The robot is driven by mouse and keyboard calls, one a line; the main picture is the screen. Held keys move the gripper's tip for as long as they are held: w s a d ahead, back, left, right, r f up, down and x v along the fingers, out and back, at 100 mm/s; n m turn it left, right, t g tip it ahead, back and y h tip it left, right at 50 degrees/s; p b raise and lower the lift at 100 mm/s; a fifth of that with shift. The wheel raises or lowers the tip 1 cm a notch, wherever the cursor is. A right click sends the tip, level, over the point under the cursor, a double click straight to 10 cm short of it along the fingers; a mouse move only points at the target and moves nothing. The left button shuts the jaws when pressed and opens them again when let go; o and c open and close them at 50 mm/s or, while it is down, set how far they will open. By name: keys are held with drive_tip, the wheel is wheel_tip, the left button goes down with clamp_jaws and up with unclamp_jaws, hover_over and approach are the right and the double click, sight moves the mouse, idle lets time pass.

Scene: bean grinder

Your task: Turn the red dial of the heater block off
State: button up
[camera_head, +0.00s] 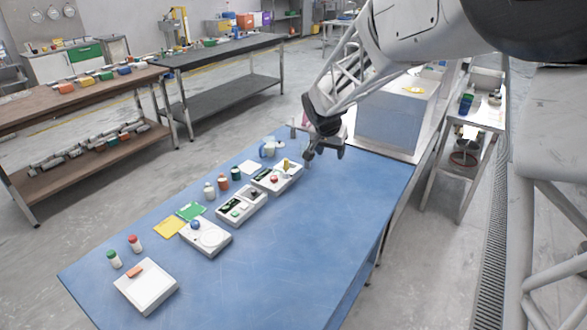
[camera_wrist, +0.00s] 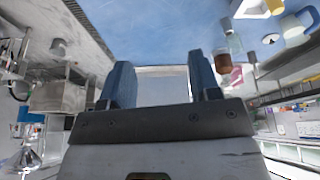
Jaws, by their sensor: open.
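My gripper (camera_head: 324,154) is above the far end of the blue table, with nothing between its jaws. In the wrist view its two blue-grey fingers (camera_wrist: 161,78) stand well apart. A white device (camera_head: 290,182) with a small red spot (camera_head: 273,178) stands on the table to the left of and nearer than my gripper. A flat white block (camera_head: 148,292) with an orange-red bar (camera_head: 135,271) on top lies at the near left end, far from my gripper. I cannot tell for sure which one is the heater block, or how its dial is set.
Small bottles (camera_head: 222,182), yellow (camera_head: 169,227) and green cards (camera_head: 191,211) line the left side. The blue table's (camera_head: 310,235) right side is clear.

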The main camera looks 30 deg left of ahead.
approach(273, 177)
drive_tip(key=shift+d+f+n+t+y, duration=0.3)
drive_tip(key=shift+f, duration=0.3)
drive_tip(key=shift+f, duration=0.1)
drive_tip(key=shift+x, duration=3.8)
drive_tip(key=c, duration=0.9)
